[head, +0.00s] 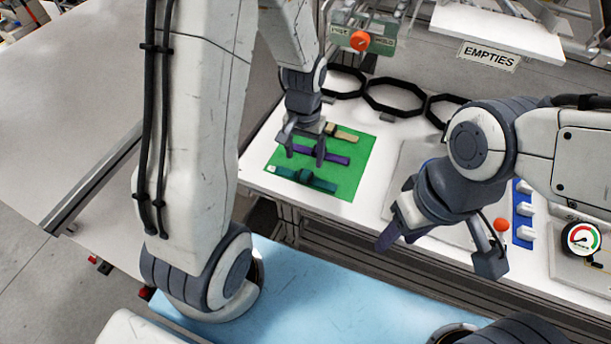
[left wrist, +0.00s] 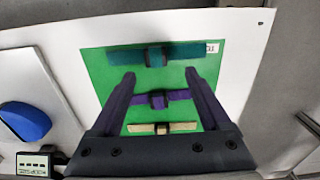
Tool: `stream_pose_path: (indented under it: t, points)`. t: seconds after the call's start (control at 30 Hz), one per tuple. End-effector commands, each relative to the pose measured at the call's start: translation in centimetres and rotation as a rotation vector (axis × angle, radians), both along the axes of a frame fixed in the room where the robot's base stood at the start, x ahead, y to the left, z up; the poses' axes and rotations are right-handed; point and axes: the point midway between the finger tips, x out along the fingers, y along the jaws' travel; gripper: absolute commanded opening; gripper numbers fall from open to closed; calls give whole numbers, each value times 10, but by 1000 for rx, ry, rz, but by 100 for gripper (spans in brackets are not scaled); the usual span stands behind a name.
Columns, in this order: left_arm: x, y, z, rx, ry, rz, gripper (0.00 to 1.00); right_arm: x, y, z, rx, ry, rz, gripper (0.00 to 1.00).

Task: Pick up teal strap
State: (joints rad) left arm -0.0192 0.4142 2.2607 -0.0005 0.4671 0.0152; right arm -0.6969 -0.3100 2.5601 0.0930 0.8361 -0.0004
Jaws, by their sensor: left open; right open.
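The teal strap (head: 302,179) lies on the green mat (head: 345,185), along the mat's edge nearest me. In the left wrist view the teal strap (left wrist: 185,53) lies beyond my fingertips, with a dark buckle in its middle and a white tag at its right end. A purple strap (head: 333,158) lies in the middle of the mat and a beige strap (head: 345,136) at the far side. My left gripper (head: 305,158) is open and empty above the mat, its fingers around the purple strap's place in the picture. My right gripper (head: 435,250) is open, off to the right, away from the straps.
Several black octagonal rings (head: 394,97) stand behind the mat. A sign reading "EMPTIES" (head: 488,56) hangs on a shelf at the back. A blue block with white parts (head: 524,210) and a dial gauge (head: 581,238) are at the right. A light blue surface (head: 330,300) lies in front.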

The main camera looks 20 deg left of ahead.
Motion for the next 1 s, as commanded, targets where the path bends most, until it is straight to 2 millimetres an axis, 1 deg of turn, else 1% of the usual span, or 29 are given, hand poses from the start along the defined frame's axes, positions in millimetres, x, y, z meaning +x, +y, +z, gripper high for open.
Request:
stream_pose_path:
  t: [0.17,0.3,0.4,0.53,0.73,0.77,0.8,0.87,0.9,0.93,0.97,1.0]
  points:
    - [-3,-2,-14,0,4,-2,80,0,0,1,0,0,0,50]
    - [-9,-6,-36,0,6,-3,80,0,0,2,0,0,0,50]
    - [-8,-6,-49,0,4,-1,80,0,0,1,0,0,0,50]
    - [-8,-6,-56,-1,1,-1,80,0,0,1,0,0,0,50]
    - [-7,-6,-56,-1,-1,-1,80,0,0,1,0,0,0,50]
    - [-7,-6,-56,-1,-1,-1,69,0,0,1,0,0,0,50]
    - [-7,-6,-56,-1,0,-1,53,0,0,1,0,0,0,50]
    - [-7,-6,-56,-1,-1,-1,30,0,0,1,0,0,0,50]
    - [-7,-6,-56,-1,-1,-1,15,0,0,1,0,0,0,50]
    - [-7,-6,-56,-1,0,-1,4,0,0,1,0,0,0,50]
    - [-7,-6,-56,-1,0,-1,0,0,0,1,0,0,0,50]
    - [-7,-5,-56,-1,-1,-1,0,0,0,1,0,0,0,50]
